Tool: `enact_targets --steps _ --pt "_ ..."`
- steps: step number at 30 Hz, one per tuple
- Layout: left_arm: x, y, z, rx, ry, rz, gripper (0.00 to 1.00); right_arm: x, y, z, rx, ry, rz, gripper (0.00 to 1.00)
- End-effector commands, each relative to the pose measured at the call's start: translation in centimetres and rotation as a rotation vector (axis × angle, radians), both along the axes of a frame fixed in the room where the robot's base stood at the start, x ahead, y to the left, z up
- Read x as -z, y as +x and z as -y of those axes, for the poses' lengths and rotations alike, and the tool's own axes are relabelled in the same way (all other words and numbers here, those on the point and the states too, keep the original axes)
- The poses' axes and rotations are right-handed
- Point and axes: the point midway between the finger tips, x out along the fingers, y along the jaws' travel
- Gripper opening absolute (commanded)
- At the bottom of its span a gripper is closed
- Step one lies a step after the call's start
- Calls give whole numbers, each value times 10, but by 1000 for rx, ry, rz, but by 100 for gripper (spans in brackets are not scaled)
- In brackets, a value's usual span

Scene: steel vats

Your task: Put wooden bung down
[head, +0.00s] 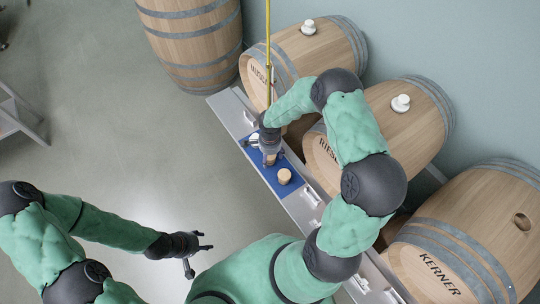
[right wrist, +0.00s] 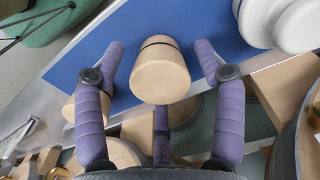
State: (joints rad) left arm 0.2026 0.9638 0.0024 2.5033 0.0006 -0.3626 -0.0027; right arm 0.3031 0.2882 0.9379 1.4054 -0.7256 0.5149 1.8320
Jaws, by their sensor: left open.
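A wooden bung (right wrist: 160,75) with a dark band is between the spread fingers of my right gripper (right wrist: 160,48), over the blue mat (right wrist: 80,55). Narrow gaps show between it and the two side fingers, so the gripper looks open around it. In the head view my right gripper (head: 269,160) is low over the blue mat (head: 294,187) and mostly hides this bung. A second wooden bung (head: 284,176) stands on the mat close by; it also shows behind a finger in the right wrist view (right wrist: 68,108). My left gripper (head: 205,243) is open and empty, away from the bench.
White bungs (right wrist: 290,22) are beside the right gripper. Barrels (head: 437,262) line the wall; the Kerner barrel has an open bung hole (head: 521,221), and white bungs (head: 401,103) sit on two others. A yellow pole or hose (head: 267,45) rises behind the bench.

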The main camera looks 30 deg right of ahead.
Motion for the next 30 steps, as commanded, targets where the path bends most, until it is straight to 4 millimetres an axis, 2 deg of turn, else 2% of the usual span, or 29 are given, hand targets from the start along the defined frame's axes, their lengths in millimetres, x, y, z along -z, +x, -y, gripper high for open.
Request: enact_targets --steps 9,21,25,30 --pt "-6 0 0 0 0 0 51 -7 1 0 0 -1 1 70" --pt "-31 0 0 0 0 0 51 -86 1 0 1 -1 3 70" --pt "-37 0 0 0 0 0 51 -105 0 0 0 0 2 70" --pt "-40 0 0 0 0 0 51 -120 0 0 -1 0 0 70"
